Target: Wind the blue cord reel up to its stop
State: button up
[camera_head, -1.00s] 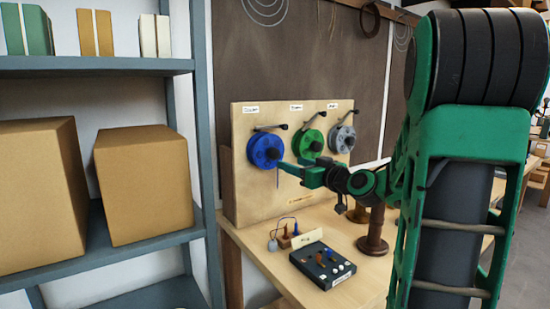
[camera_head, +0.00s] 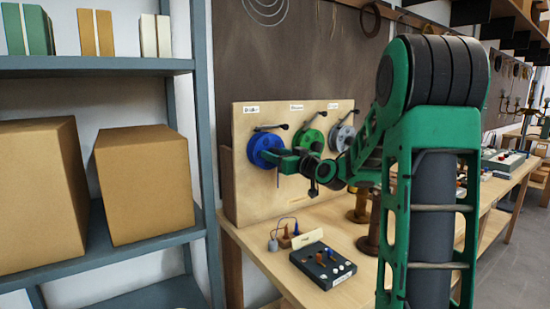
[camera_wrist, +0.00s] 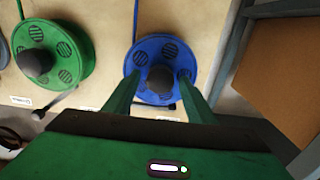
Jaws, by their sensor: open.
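The blue cord reel (camera_head: 258,143) is mounted at the left of an upright wooden panel, under a small label. My gripper (camera_head: 272,156) is in front of it and hides part of its face and its dark centre knob. In the wrist view the blue reel (camera_wrist: 160,53) faces me, with the dark round knob (camera_wrist: 160,79) at its middle. My gripper (camera_wrist: 159,88) is open, with one green finger on either side of the knob in the picture. I cannot tell whether the fingers touch the knob or reel.
A green reel (camera_head: 311,139) and a grey reel (camera_head: 342,136) hang to the right on the panel (camera_head: 245,195). A black box with small parts (camera_head: 322,265) and wooden spools (camera_head: 374,235) stand on the bench below. A shelf with cardboard boxes (camera_head: 145,180) is at the left.

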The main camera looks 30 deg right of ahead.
jog(key=c, duration=1.1)
jog(key=shift+o, duration=0.3)
